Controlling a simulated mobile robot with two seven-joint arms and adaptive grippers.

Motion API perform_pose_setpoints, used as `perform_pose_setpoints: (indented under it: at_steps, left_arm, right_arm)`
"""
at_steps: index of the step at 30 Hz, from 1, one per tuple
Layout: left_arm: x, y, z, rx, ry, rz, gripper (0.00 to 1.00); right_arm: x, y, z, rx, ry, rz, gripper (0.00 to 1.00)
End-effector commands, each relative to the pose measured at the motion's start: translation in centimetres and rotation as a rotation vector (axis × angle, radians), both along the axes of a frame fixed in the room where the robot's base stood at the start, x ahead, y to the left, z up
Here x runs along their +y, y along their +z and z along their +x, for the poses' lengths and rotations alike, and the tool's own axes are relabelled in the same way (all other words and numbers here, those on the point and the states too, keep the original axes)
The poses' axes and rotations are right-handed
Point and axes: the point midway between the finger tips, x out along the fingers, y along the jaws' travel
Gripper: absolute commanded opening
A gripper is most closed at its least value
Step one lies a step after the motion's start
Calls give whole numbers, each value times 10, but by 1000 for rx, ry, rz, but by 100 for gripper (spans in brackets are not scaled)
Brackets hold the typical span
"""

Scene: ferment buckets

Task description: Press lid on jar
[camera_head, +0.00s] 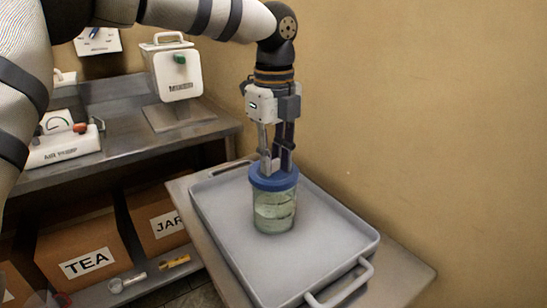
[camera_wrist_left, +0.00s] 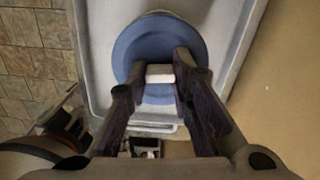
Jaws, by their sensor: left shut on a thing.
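A clear glass jar (camera_head: 274,212) with pale greenish contents stands upright on the grey tray (camera_head: 333,243). A round blue lid (camera_head: 287,181) sits over its mouth and looks level; I cannot tell whether it is fully seated. My left gripper (camera_head: 271,168) points down from above, shut on the lid's small white knob (camera_wrist_left: 160,74). In the left wrist view the lid (camera_wrist_left: 132,47) shows as a blue disc, and my left gripper's fingers (camera_wrist_left: 161,76) close on both sides of the knob. The lid hides most of the jar there. My right gripper is not in view.
The tray has raised walls and a handle (camera_head: 345,287). It lies on a table (camera_head: 400,277) beside a tan wall. At left, a metal bench (camera_head: 205,127) bears a white mixer (camera_head: 176,75) and an air pump (camera_head: 62,147). Boxes marked TEA (camera_head: 85,255) and JAR (camera_head: 160,222) sit below.

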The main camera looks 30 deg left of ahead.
Motion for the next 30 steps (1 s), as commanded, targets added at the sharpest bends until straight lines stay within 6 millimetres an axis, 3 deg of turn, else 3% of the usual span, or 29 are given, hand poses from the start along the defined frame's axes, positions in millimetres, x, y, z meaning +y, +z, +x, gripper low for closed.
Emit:
perform_pose_setpoints:
  at_steps: [5,6,8,15,18,30]
  left_arm:
    - [0,-1,0,1,0,0,6]
    - [0,-1,0,1,0,0,27]
    - [0,-1,0,1,0,0,41]
    - [0,-1,0,1,0,0,44]
    - [0,-1,0,1,0,0,64]
    - [0,7,1,0,1,1,64]
  right_arm:
    - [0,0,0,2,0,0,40]
    - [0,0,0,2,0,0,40]
    - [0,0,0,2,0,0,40]
    - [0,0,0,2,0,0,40]
    - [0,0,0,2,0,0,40]
    - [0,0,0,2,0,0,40]
